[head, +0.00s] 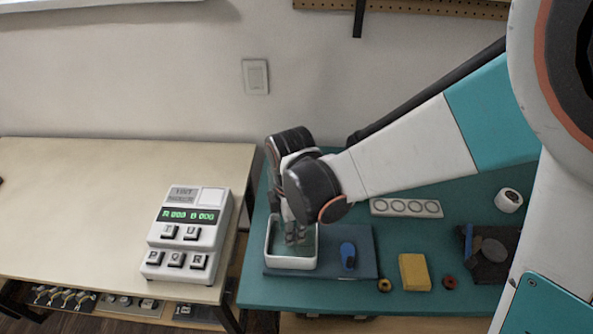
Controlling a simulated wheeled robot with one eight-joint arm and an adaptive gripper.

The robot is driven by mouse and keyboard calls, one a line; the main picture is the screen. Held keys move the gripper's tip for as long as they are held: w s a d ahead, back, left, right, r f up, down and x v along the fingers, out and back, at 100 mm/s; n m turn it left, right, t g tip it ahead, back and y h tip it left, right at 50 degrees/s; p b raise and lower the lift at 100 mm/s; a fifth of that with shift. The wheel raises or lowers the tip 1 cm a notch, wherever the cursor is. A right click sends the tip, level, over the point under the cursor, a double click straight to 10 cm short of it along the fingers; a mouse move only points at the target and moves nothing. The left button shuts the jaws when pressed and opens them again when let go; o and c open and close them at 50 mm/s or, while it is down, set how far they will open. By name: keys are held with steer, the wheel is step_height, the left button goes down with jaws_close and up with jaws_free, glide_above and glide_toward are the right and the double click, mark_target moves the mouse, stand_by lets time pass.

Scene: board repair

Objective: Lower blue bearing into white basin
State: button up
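The white basin (267,245) stands on the left part of the dark blue mat and has a greenish inside. My gripper (296,238) points down into the basin's opening, with its fingertips inside the outline of the rim. The fingers are small and partly covered by my wrist, so I cannot tell whether they are open or shut. I cannot make out a blue bearing at the fingertips or in the basin.
A blue-and-black object (347,255) lies on the mat (330,269) right of the basin. Farther right are a yellow block (414,272), a reddish ring (449,282) and a dark fixture (490,250). A white strip with several rings (406,207) lies behind. A keyed device (188,232) stands left.

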steer(key=shift+f+b, duration=0.45)
steer(key=shift+f, duration=0.85)
stand_by(0.5)
steer(key=o, duration=1.1)
steer(key=shift+s+r, duration=0.15)
steer(key=shift+r, duration=3.9)
steer(key=shift+f, duration=0.15)
